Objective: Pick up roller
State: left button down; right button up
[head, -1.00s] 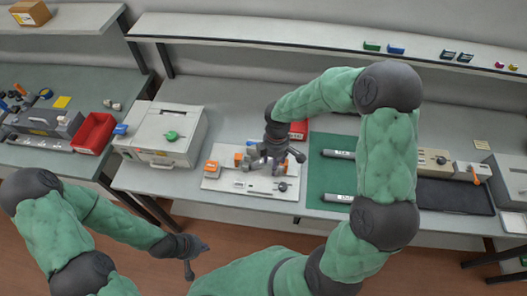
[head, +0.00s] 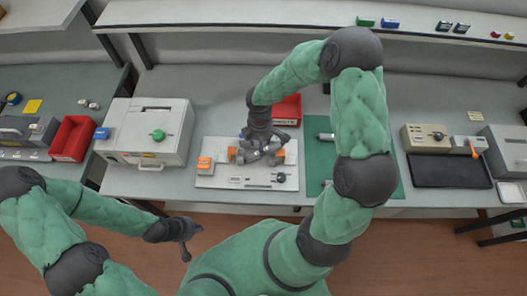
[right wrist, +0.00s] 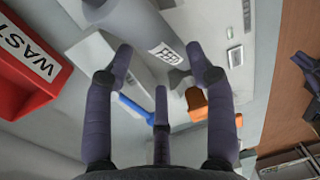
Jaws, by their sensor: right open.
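My right gripper (head: 258,156) is above the white work board (head: 215,182) in the head view, its fingers pointing down. In the right wrist view its three fingers (right wrist: 165,75) are spread and empty. A grey cylinder (right wrist: 150,22) with a white patterned label lies just beyond the fingertips there; I cannot tell whether it is the roller. In the head view the gripper hides most of that spot. A grey cylinder (head: 326,137) lies on the green mat (head: 316,160), partly behind my right arm. My left gripper (head: 192,243) is open and empty in front of the bench.
A red bin (head: 287,110) stands behind the board; it reads WAST in the right wrist view (right wrist: 25,70). Orange blocks (head: 205,163) sit on the board. A white box machine (head: 150,125) stands left. A black tray (head: 450,171) lies right.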

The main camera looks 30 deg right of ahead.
jog(key=shift+s+a+f+b, duration=0.15)
jog(key=shift+f+b, duration=0.15)
jog(key=shift+f, duration=0.9)
jog(key=shift+s+a+f+b, duration=0.15)
jog(key=shift+f+b, duration=0.1)
jog(key=shift+f, duration=0.95)
jog(key=shift+f, duration=0.3)
grip_shut()
jog(key=shift+r, duration=0.15)
